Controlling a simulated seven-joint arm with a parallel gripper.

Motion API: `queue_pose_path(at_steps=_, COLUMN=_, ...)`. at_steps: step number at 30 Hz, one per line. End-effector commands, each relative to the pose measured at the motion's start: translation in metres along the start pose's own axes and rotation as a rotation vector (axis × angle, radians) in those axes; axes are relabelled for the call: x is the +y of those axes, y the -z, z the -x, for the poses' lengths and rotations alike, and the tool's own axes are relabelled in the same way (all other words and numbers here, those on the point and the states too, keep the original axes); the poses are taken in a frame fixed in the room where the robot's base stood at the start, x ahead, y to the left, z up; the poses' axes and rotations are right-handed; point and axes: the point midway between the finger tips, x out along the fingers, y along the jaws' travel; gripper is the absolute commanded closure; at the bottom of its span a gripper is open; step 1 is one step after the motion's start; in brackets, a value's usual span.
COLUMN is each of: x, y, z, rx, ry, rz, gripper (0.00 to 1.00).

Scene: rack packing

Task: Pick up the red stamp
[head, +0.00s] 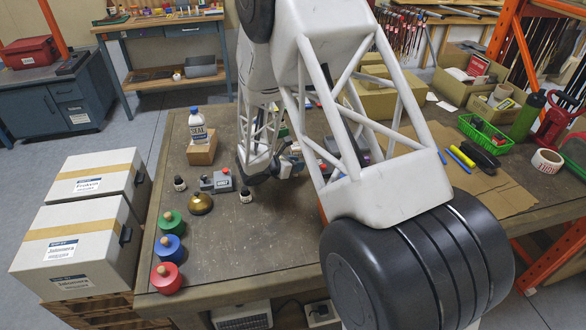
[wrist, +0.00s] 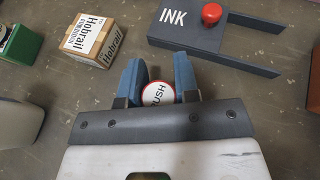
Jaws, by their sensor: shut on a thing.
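The red stamp (wrist: 157,96) shows in the wrist view as a round white top with a red rim and the letters "RUSH", partly cut off. My gripper (wrist: 160,78) has its two blue fingers on either side of it and is shut on it. The stamp's lower part is hidden by my gripper. In the head view my gripper (head: 288,165) is low over the middle of the workbench, and my arm hides most of what it holds.
In the wrist view a dark "INK" piece (wrist: 190,38) with a red knob and two prongs lies beyond my fingers, and a small "Hobrail" box (wrist: 90,42) sits to the left. Red, blue and green knobbed discs (head: 167,278) line the workbench's left edge.

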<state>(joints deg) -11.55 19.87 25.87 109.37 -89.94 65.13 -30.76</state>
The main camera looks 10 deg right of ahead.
Motion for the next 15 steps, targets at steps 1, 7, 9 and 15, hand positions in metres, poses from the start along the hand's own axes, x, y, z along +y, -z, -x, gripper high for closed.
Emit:
queue_pose_path(at_steps=1, x=0.0, y=0.0, z=0.0, rx=0.0, ry=0.0, rz=0.0, gripper=0.94)
queue_pose_path(at_steps=7, x=0.0, y=-0.004, z=0.002, rx=0.0, ry=0.0, rz=0.0, gripper=0.94)
queue_pose_path(at_steps=9, x=0.0, y=-0.007, z=0.003, rx=0.0, ry=0.0, rz=-0.001, gripper=0.94)
queue_pose_path(at_steps=15, x=-0.001, y=-0.022, z=0.009, rx=0.0, ry=0.0, rz=-0.002, gripper=0.94)
